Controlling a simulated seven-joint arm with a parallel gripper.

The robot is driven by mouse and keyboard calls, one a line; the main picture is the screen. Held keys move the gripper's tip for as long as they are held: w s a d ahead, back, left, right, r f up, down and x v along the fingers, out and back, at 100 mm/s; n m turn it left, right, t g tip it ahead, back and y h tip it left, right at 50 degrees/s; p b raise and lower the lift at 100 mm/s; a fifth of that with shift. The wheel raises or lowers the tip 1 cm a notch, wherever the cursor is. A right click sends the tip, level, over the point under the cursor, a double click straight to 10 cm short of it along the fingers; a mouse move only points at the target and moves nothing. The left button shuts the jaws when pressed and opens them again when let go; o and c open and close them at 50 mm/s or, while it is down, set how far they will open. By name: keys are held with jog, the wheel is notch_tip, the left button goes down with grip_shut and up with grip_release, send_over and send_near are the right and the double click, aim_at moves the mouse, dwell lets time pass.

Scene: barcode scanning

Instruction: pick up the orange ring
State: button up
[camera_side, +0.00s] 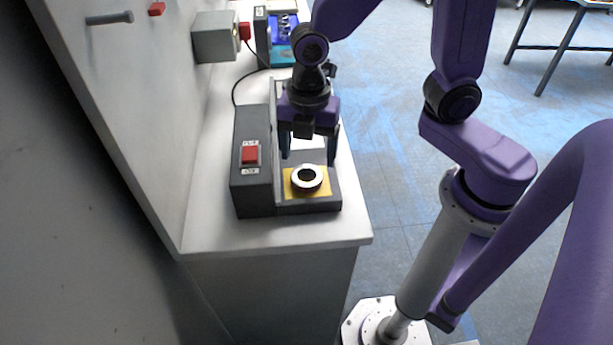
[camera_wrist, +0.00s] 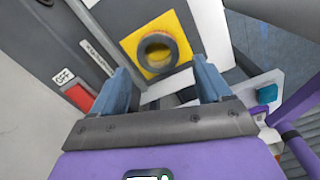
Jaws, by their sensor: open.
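I see no orange ring; a ring (camera_side: 307,187) lies flat on a yellow square pad (camera_side: 325,192) in the side view. It looks pale grey to white there, around a dark centre. In the wrist view the ring (camera_wrist: 143,52) looks dark grey on the yellow pad (camera_wrist: 168,19). My gripper (camera_side: 309,153) points down, behind and above the ring in the side view. Its blue fingers are spread with nothing between them. In the wrist view the ring lies beyond the fingertips of my gripper (camera_wrist: 160,75), apart from them.
The pad sits on the base of a dark grey device (camera_side: 253,195) with a red switch (camera_side: 250,155) to its left. A grey box (camera_side: 215,40) and a blue-screened unit (camera_side: 283,28) stand farther back. The white bench (camera_side: 300,232) is clear in front.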

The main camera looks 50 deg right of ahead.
aim_at(306, 182)
jog(key=shift+w+a+f, duration=0.1)
jog(key=shift+f, duration=2.65)
jog(key=c, duration=1)
jog(key=shift+a+r, duration=0.1)
jog(key=shift+r, duration=0.75)
jog(key=s+d+r, duration=0.2)
jog(key=s+r, duration=0.1)
jog(key=s, duration=0.1)
jog(key=s+d+r, duration=0.2)
jog(key=s+r, duration=0.2)
jog(key=s+d+r, duration=0.2)
jog(key=s+r, duration=0.2)
jog(key=shift+s+d+r, duration=0.15)
jog(key=shift+s+d, duration=0.05)
jog(key=shift+s, duration=0.05)
